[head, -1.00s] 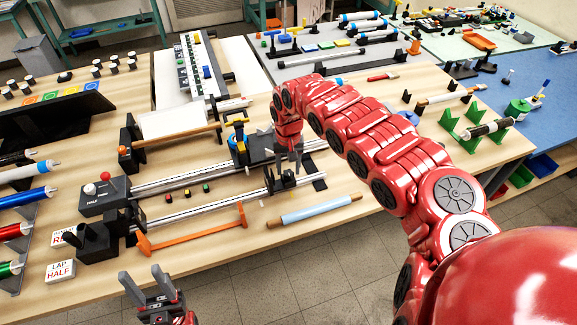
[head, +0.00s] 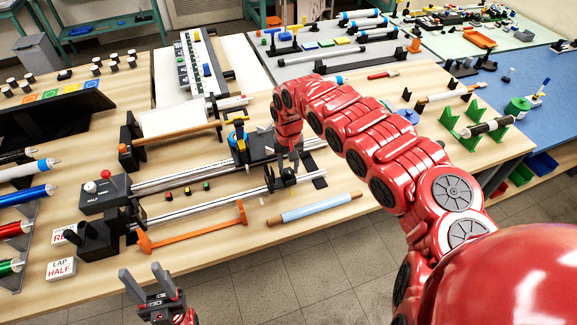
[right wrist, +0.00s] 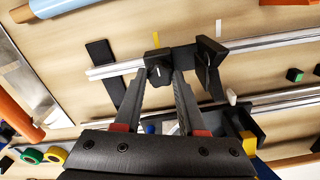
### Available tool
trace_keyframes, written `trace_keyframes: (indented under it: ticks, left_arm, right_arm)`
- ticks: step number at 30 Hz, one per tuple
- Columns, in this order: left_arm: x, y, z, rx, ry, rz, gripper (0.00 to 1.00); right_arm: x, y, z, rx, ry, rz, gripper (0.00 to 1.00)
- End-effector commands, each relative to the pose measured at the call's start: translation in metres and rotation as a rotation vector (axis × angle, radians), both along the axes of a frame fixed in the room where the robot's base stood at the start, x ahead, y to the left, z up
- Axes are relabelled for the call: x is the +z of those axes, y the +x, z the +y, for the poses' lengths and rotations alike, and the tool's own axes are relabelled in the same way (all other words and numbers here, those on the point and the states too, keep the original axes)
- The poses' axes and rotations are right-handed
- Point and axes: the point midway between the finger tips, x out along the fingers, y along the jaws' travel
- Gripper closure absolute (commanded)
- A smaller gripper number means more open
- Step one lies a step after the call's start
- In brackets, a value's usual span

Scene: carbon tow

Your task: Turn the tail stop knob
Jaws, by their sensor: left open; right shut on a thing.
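The tail stop knob (right wrist: 158,68) is a small black knob with a white mark, on the black tail stop at the end of a silver rail. My right gripper (right wrist: 164,78) is shut on it, with a fingertip at either side. In the head view my right gripper (head: 287,171) reaches down to the tail stop (head: 278,182) and hides most of the knob. My left gripper (head: 140,271) is open and empty, in front of the table's near edge at the lower left.
A second rail (head: 185,178) with a blue and yellow carriage (head: 237,137) runs behind the tail stop. An orange frame (head: 190,232) and a light blue roller (head: 308,209) lie in front.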

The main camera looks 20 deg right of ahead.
Motion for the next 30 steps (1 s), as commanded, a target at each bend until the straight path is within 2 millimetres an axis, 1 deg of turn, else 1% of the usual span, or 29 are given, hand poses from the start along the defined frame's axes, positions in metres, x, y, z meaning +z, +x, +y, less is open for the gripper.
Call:
trace_keyframes:
  ticks: [5, 11, 22, 30]
  left_arm:
    - [0.0001, 0.0000, 0.0000, 0.000, 0.000, 0.000, 0.50]
    - [0.0001, 0.0000, 0.0000, 0.000, 0.000, 0.000, 0.50]
    - [-0.0027, 0.0000, 0.0000, 0.000, 0.000, 0.000, 0.50]
    - [-0.0085, 0.0001, 0.0000, 0.000, 0.000, 0.000, 0.50]
  right_arm:
    - [-0.0001, -0.0004, 0.0001, 0.071, 0.000, 0.002, 1.00]
    - [-0.0004, -0.0008, -0.0001, 0.219, 0.001, 0.003, 1.00]
    - [-0.0015, -0.0010, 0.0004, 0.569, 0.003, 0.004, 1.00]
    - [-0.0015, 0.0002, -0.0006, 0.822, 0.001, 0.000, 1.00]
